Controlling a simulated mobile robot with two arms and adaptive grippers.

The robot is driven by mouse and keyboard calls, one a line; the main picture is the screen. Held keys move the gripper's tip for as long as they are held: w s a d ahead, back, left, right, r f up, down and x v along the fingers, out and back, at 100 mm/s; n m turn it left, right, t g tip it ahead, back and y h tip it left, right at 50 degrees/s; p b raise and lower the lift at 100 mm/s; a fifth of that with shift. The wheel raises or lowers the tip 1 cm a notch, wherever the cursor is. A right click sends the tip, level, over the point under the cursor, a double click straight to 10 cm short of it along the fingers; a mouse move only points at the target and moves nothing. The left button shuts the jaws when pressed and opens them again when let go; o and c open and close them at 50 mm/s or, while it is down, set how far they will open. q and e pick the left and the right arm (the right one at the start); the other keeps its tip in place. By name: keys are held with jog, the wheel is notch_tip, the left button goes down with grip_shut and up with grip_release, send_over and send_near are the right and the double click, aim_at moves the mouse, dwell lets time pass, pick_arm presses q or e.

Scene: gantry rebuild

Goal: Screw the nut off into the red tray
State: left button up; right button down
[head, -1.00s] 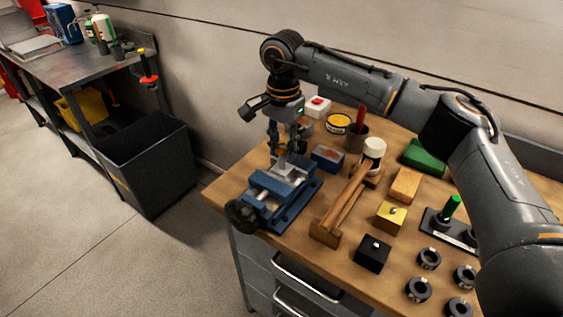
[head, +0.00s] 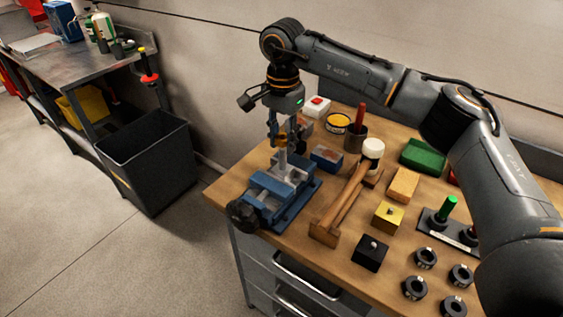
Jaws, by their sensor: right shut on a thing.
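A blue vise (head: 268,200) stands at the left front corner of the wooden bench. A grey upright bolt (head: 283,161) rises from its jaws. My right gripper (head: 284,142) points down over the bolt. It is shut on the nut, a small brass-coloured piece (head: 280,141) partly hidden between the fingers. I cannot tell whether the nut still touches the bolt's top. My left gripper is out of view.
A black bin (head: 150,165) stands on the floor at left.

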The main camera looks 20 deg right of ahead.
jog(key=shift+r+p, duration=1.35)
jog(key=shift+r, duration=0.65)
